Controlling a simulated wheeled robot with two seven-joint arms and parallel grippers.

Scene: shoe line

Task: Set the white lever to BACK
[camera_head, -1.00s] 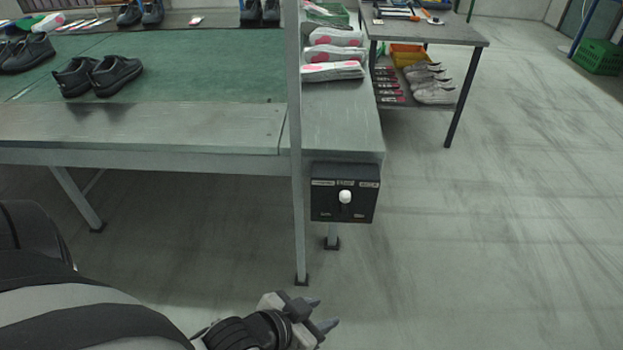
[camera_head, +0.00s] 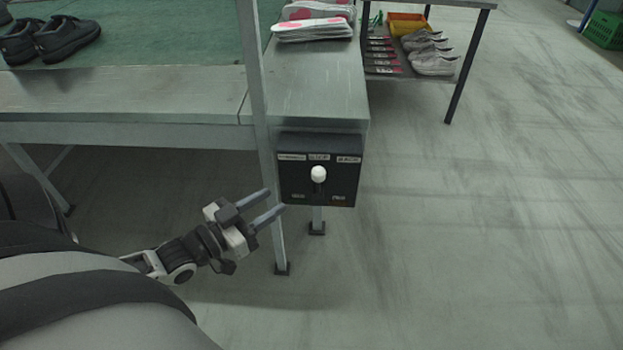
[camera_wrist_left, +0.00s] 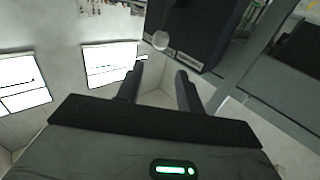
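The white lever (camera_head: 318,174) has a round white knob and stands at the middle of a black control box (camera_head: 345,186) on the table's front right corner. The box has small labels along its top; the right one reads BACK. My left gripper (camera_head: 274,204) is left of the box and a little lower, its fingers apart, empty and pointing toward the box. In the left wrist view the knob (camera_wrist_left: 160,40) shows ahead of the two open fingers (camera_wrist_left: 158,77), apart from them. My right gripper is not in view.
A grey metal post (camera_head: 262,130) stands just left of the box, close to my left fingers. The steel workbench (camera_head: 190,96) with a green mat is above. Shoe insoles (camera_head: 312,30) lie on it. The floor right of the box is clear.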

